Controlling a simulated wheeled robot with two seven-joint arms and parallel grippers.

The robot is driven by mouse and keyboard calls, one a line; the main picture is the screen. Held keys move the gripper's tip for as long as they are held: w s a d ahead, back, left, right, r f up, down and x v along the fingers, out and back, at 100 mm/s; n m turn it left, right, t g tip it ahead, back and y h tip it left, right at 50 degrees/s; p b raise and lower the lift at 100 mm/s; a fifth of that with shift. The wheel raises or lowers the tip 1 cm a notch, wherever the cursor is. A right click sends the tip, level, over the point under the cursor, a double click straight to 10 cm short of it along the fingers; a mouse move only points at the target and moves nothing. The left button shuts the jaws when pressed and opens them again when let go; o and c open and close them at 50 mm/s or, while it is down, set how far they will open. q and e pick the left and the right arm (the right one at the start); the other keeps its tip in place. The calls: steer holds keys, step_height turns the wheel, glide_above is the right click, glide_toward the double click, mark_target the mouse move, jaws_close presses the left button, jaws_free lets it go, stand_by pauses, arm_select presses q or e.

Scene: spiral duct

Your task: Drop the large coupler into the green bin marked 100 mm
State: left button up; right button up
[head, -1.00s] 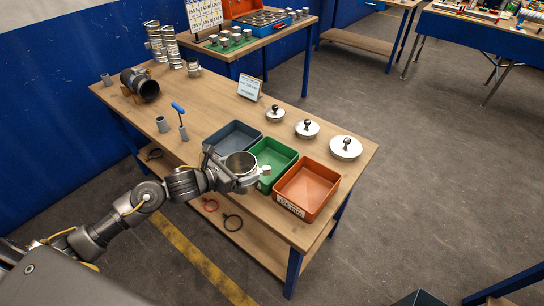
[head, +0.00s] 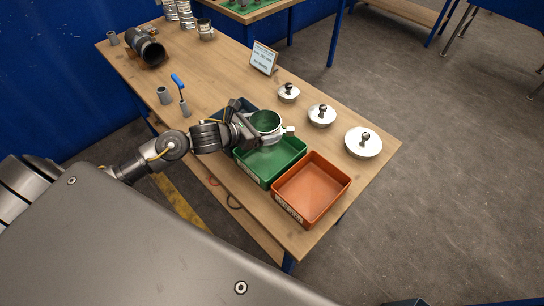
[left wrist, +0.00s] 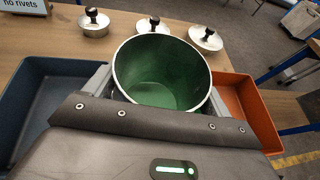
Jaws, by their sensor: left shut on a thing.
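My left gripper (head: 258,131) is shut on the large coupler (head: 268,122), a short silvery metal ring. In the head view it is above the back part of the green bin (head: 273,164). In the left wrist view the coupler (left wrist: 150,48) is open at both ends, and green shows through it. The gripper hides most of the green bin there. A label is on the bin's front, too small to read. My right gripper is not in view.
An orange bin (head: 338,192) stands right of the green one, a blue-grey bin (left wrist: 40,82) left. Several knobbed metal lids, including one (head: 363,143), lie behind. A sign (head: 263,58), a blue-handled tool (head: 180,88) and a black pipe fitting (head: 150,52) are on the bench.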

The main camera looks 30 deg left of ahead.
arm_select(q)
steer(key=f+b, duration=0.1)
steer(key=f, duration=0.2)
steer(key=f+b, duration=0.1)
steer(key=f, duration=0.1)
steer(key=shift+w+f+b, duration=0.25)
steer(key=shift+f+b, duration=0.05)
steer(key=o, duration=1)
steer(key=shift+s, duration=0.1)
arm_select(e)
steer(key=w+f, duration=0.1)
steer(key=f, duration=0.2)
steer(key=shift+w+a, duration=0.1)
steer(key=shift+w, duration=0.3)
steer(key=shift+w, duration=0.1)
arm_select(q)
steer(key=b+v, duration=0.3)
steer(key=v, duration=0.7)
steer(key=shift+s+r+b, duration=0.25)
steer(key=shift+s+b, duration=0.05)
steer(key=shift+b, duration=0.05)
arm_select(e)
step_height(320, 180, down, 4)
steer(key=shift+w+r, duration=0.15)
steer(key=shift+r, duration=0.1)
